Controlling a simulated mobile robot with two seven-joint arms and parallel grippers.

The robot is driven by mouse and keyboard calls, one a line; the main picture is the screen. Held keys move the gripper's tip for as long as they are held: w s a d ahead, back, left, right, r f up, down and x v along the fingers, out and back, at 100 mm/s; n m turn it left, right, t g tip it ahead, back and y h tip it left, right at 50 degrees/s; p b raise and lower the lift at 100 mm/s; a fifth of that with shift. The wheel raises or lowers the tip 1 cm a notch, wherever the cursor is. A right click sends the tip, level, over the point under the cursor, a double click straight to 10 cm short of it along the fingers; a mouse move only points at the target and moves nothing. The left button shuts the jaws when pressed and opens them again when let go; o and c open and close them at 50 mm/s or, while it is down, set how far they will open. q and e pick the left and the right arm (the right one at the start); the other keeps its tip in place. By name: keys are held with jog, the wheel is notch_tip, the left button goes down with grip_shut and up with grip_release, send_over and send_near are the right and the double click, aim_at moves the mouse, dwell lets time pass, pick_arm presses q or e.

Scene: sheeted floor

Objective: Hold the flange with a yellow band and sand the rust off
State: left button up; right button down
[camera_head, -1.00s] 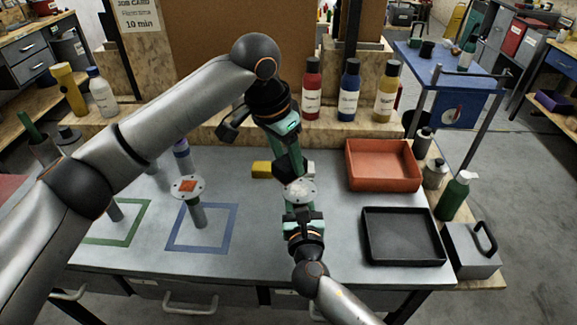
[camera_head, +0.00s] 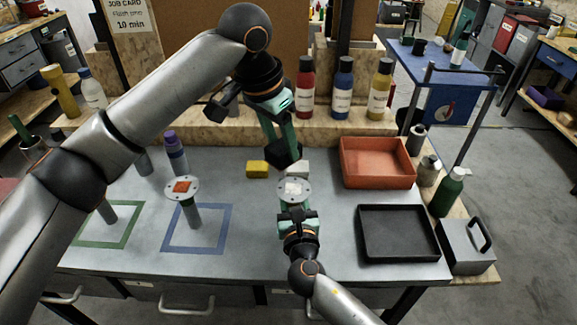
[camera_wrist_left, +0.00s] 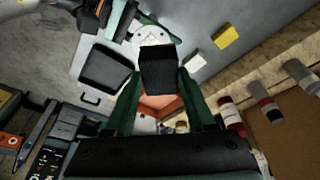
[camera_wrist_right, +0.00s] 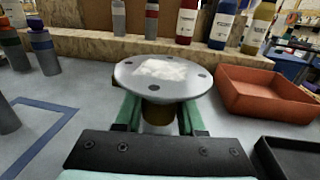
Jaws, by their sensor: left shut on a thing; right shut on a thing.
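My right gripper (camera_head: 297,212) is shut on the stem of a flange, held upright above the bench. Its round grey disc (camera_wrist_right: 162,78) faces up with a whitish patch and bolt holes; no orange shows on it. A brownish-yellow band (camera_wrist_right: 158,112) shows under the disc, between the fingers. My left gripper (camera_head: 280,135) is shut on a dark block (camera_wrist_left: 158,68), which hangs behind and above the disc, apart from it in the head view. Another flange (camera_head: 182,188) with an orange patch stands in the blue square outline.
A yellow block (camera_head: 257,169) and a white block (camera_head: 298,167) lie behind the flange. A red tray (camera_head: 378,162) and a black tray (camera_head: 398,233) are on the right. Bottles (camera_head: 342,90) line the rear ledge.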

pick_arm(q)
jog(key=shift+f, duration=0.1)
jog(key=shift+f, duration=3.05)
jog(key=shift+x, duration=1)
jog(key=shift+s+d, duration=0.3)
jog(key=shift+d, duration=0.45)
grip_shut()
jog(key=shift+s+d, duration=0.1)
jog(key=shift+d, duration=1.05)
jog(key=shift+a, duration=1.95)
jog(key=shift+w+a+r, duration=0.15)
jog(key=shift+w+a, duration=0.05)
jog(key=shift+r, duration=3.95)
